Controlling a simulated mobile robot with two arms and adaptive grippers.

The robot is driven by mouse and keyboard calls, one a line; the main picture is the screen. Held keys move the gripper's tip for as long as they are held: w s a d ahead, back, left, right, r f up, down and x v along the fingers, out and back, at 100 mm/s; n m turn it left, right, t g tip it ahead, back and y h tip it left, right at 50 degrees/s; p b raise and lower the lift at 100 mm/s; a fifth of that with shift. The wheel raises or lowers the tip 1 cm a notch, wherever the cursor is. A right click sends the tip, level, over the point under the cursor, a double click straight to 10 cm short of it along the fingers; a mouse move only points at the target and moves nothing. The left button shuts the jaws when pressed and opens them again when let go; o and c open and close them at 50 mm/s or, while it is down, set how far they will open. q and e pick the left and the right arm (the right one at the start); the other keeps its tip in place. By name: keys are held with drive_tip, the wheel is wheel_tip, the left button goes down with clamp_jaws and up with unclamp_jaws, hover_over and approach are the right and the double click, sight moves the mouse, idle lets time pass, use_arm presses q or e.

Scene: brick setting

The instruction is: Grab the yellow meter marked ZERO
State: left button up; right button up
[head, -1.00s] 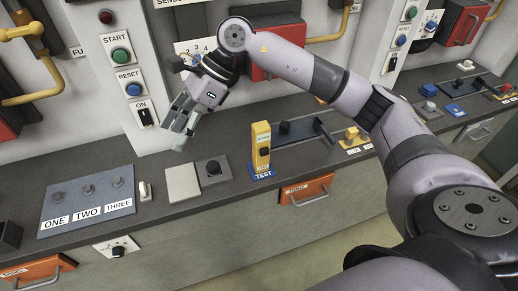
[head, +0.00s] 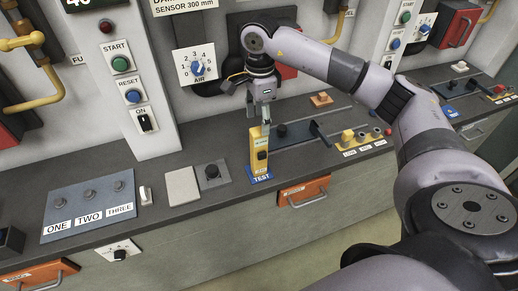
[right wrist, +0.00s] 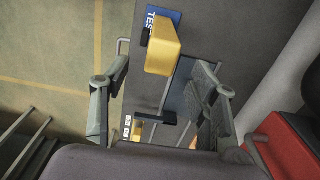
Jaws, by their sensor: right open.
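The yellow meter (head: 259,150) stands upright on the counter at the blue TEST label (head: 261,178). The small marking low on its front is too small to read. My right gripper (head: 265,112) points down just above and behind the top of the meter. In the right wrist view the open fingers of my right gripper (right wrist: 158,92) are spread wide, and the yellow meter (right wrist: 163,48) lies beyond them, between their lines. Nothing is held in the fingers. I cannot tell whether a finger touches the meter in the head view. My left gripper is out of view.
The panel with the AIR dial (head: 197,69) rises behind.

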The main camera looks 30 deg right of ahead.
sight(259, 130)
drive_tip(key=shift+f, duration=0.8)
wheel_tip(259, 130, down, 5)
drive_tip(key=p, duration=0.3)
drive_tip(key=shift+w+a, duration=0.1)
drive_tip(key=shift+f, duration=0.3)
drive_tip(key=shift+c, duration=0.2)
clamp_jaws()
drive_tip(key=shift+r, duration=0.1)
